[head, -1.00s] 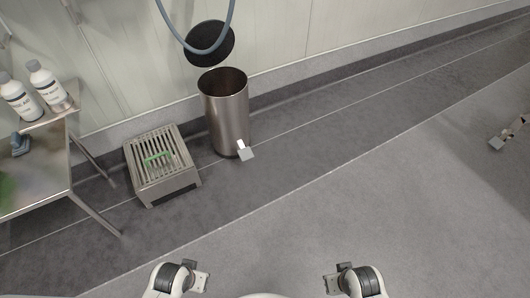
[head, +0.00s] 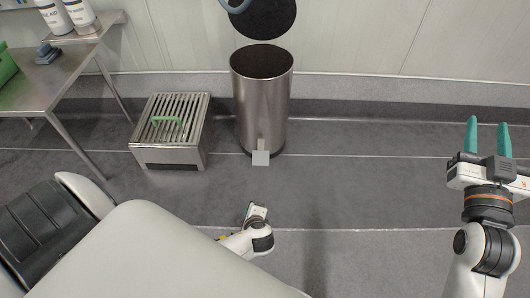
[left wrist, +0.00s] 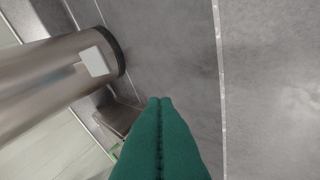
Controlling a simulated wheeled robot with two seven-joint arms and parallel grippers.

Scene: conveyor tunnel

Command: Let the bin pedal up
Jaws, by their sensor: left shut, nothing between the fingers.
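The steel bin (head: 262,105) stands by the wall with its dark round lid (head: 265,20) raised and its mouth open. Its pale square pedal (head: 260,158) is low at the front, near the floor. In the left wrist view the bin (left wrist: 40,80) lies sideways in the picture, with the pedal (left wrist: 94,61) near its base. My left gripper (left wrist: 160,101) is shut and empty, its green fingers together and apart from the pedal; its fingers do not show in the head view. My right gripper (head: 488,140) is open and empty, raised at the right, clear of the bin.
A slatted metal step (head: 155,155) with a green item (head: 167,119) on it stands left of the bin. A steel table (head: 50,95) with bottles (head: 80,12) on its shelf is further left. The floor right of the bin is clear.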

